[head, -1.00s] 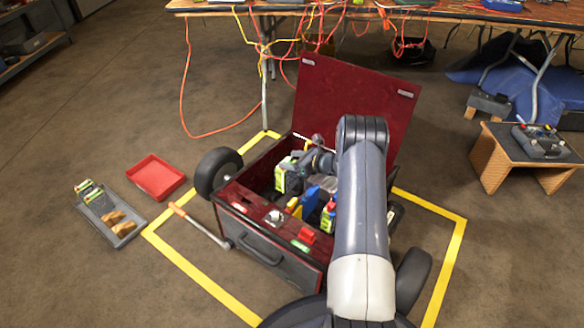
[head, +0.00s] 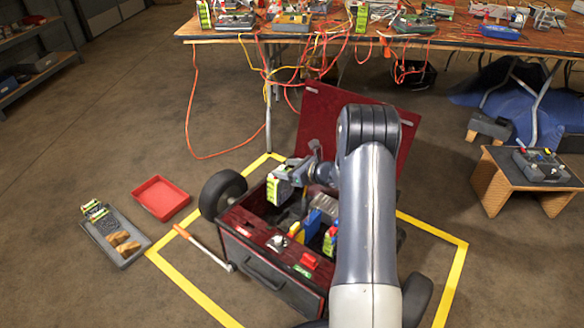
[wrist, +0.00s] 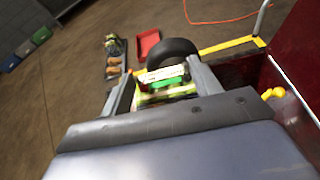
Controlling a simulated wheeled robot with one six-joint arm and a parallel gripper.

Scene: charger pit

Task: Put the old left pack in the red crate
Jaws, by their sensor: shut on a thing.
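My gripper (head: 285,176) is shut on a green and white pack (head: 278,191) above the left part of the open dark red box on wheels (head: 250,225). The pack also shows between my fingers in the wrist view (wrist: 165,85). The red crate (head: 161,197), a shallow empty tray, lies on the floor left of the box's wheel. It also shows small in the wrist view (wrist: 147,43). Another green and white pack (head: 330,240) stands in the box at the right, partly hidden by my arm.
A grey tray (head: 122,257) with green packs and tan pieces lies left of the crate. The raised lid (head: 318,115) is behind my arm. A cluttered workbench (head: 450,42) is at the back.

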